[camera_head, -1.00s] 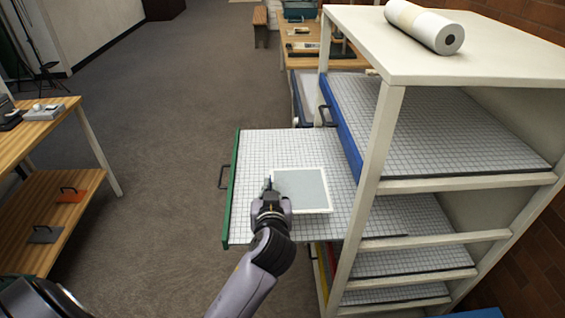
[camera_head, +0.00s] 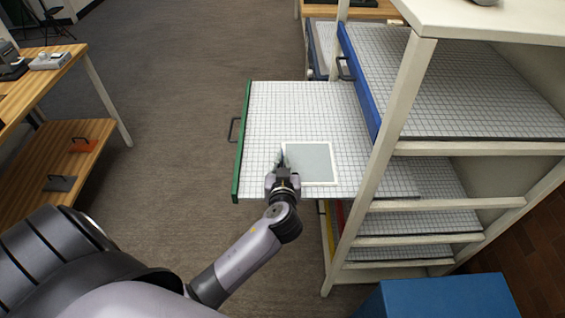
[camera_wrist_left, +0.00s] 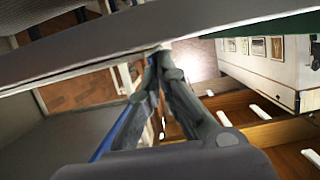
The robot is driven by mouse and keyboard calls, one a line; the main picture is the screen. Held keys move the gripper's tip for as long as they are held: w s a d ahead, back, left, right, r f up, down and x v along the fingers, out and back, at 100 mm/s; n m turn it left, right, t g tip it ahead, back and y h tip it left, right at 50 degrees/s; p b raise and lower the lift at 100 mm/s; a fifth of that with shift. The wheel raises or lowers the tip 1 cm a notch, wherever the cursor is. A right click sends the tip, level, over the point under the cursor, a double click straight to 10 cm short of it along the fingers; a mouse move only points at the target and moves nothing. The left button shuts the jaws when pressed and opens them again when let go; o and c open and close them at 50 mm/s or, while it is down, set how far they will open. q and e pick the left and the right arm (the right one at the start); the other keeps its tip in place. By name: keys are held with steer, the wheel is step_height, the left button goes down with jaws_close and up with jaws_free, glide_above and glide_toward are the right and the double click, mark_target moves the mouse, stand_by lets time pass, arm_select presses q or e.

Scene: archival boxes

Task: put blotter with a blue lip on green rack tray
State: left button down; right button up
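The blotter (camera_head: 310,163) is a grey sheet with a white border. In the head view it shows over the near part of the green rack tray (camera_head: 265,115), a pulled-out white gridded tray with a green front edge. My left gripper (camera_head: 281,160) is at the blotter's left edge, where a small bluish part shows; its lip is mostly hidden. In the wrist view the left fingers (camera_wrist_left: 160,52) come together at a pale strip, seen nearly edge-on. The gripper appears shut on the blotter. Any gap between blotter and tray is hard to judge. My right gripper is not seen.
The white rack (camera_head: 395,115) stands right of the tray, with a blue-fronted tray (camera_head: 362,85) above it. A blue box (camera_head: 440,297) is at the lower right. A wooden table (camera_head: 50,75) stands left, with open floor between.

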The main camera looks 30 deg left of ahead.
arm_select(q)
steer(key=shift+f, duration=0.15)
steer(key=c, duration=2.2)
jaws_free()
steer(key=o, duration=0.4)
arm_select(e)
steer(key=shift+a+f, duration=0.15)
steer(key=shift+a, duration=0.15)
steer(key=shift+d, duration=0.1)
